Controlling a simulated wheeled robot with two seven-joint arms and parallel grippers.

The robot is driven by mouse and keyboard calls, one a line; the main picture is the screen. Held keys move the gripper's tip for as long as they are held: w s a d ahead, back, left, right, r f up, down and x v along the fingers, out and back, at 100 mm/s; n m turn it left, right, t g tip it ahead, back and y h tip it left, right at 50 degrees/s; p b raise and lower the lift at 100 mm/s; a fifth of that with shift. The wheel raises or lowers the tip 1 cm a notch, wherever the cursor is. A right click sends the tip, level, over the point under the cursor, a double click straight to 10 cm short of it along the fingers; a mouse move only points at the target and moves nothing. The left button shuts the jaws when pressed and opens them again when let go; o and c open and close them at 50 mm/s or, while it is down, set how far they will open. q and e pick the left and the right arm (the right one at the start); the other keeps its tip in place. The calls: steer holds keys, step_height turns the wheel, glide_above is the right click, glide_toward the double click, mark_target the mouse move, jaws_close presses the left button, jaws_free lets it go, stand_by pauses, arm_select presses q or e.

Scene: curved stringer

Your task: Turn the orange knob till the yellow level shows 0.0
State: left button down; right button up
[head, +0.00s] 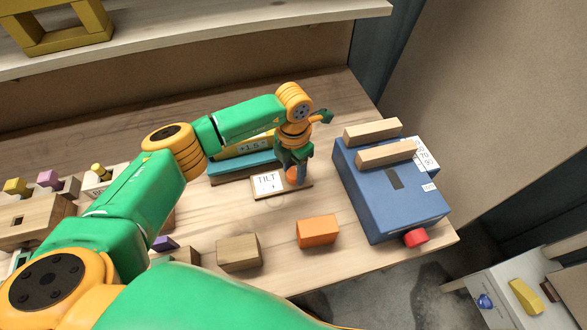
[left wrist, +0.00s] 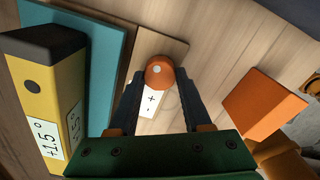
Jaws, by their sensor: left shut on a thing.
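The orange knob (head: 291,176) stands on a small wooden base beside a white TILT label (head: 268,183). In the left wrist view the round knob (left wrist: 160,71) has a pale dot on top, and a white strip with + and - lies below it. My left gripper (head: 293,168) points down over the knob, its fingers shut on the knob's sides. The yellow level (head: 248,146) rests on a teal plate (head: 244,163) behind the label, partly hidden by my left arm. In the left wrist view the level (left wrist: 57,95) reads +1.5°. My right gripper is out of view.
A blue box (head: 395,200) with two wooden bars on top and a red knob stands right of the orange knob. An orange block (head: 317,231) and a wooden block (head: 239,253) lie in front. A shelf (head: 200,35) runs above the table's back.

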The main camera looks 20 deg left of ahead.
mark_target(294, 173)
arm_select(q)
steer(key=n+b, duration=0.1)
steer(key=n, duration=0.9)
steer(key=shift+d, duration=0.1)
steer(key=shift+n, duration=0.4)
stand_by(0.3)
steer(key=shift+c, duration=1.7)
jaws_free()
steer(key=shift+r+b, duration=0.15)
steer(key=shift+b, duration=0.15)
step_height(294, 173, up, 6)
steer(key=shift+f+b, duration=0.1)
steer(key=shift+b, duration=0.9)
steer(key=shift+r, duration=0.55)
